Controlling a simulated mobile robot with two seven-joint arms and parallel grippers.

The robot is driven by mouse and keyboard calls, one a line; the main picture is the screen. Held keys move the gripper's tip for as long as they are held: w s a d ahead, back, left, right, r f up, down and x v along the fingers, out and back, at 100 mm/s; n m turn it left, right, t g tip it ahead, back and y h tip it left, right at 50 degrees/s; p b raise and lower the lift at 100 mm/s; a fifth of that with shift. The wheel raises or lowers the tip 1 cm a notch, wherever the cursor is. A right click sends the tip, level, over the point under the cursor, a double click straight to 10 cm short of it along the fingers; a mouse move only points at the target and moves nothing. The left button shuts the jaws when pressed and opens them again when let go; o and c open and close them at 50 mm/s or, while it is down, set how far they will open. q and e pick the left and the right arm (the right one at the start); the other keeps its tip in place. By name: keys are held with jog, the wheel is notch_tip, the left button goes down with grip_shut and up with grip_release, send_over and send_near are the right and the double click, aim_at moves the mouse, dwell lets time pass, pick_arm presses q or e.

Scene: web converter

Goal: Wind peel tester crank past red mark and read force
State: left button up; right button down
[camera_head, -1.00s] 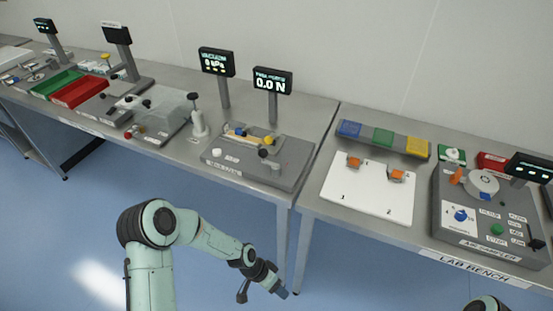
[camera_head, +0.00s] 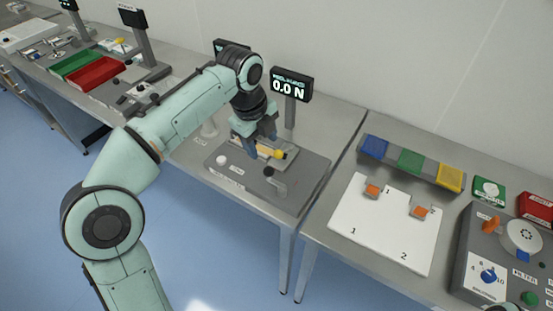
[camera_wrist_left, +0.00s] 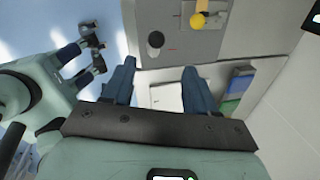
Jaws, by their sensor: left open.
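The peel tester (camera_head: 310,172) is a grey base on the bench with a yellow knob (camera_head: 279,154) on its rear part. Its crank (camera_head: 278,183) has a dark knob and a grey arm near the front; the knob also shows in the left wrist view (camera_wrist_left: 155,40). The force display (camera_head: 290,87) reads 0.0 N. My left gripper (camera_head: 262,143) is open and empty, above the rear part of the tester, behind the crank and apart from it. My right gripper (camera_wrist_left: 84,62) shows only in the left wrist view, fingers apart and empty.
A second display (camera_head: 228,46) stands partly hidden behind my left arm. To the right, a white board (camera_head: 385,236) holds two orange clips, with blue, green and yellow blocks behind. A grey sampler unit (camera_head: 470,240) stands farther right. Red and green trays lie left.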

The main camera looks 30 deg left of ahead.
aim_at(268, 169)
pick_arm(q)
jog(key=f, duration=0.4)
jog(key=w+f+b, duration=0.1)
jog(key=f, duration=0.6)
jog(key=shift+w+d+f+b, duration=0.25)
jog(key=shift+d+f+b, duration=0.05)
jog(key=shift+f+b, duration=0.05)
jog(key=shift+w+f, duration=0.15)
jog(key=shift+f, duration=0.45)
pick_arm(e)
jog(key=shift+s+f, duration=0.95)
jog(key=shift+f, duration=0.2)
pick_arm(q)
jog(key=c, duration=1)
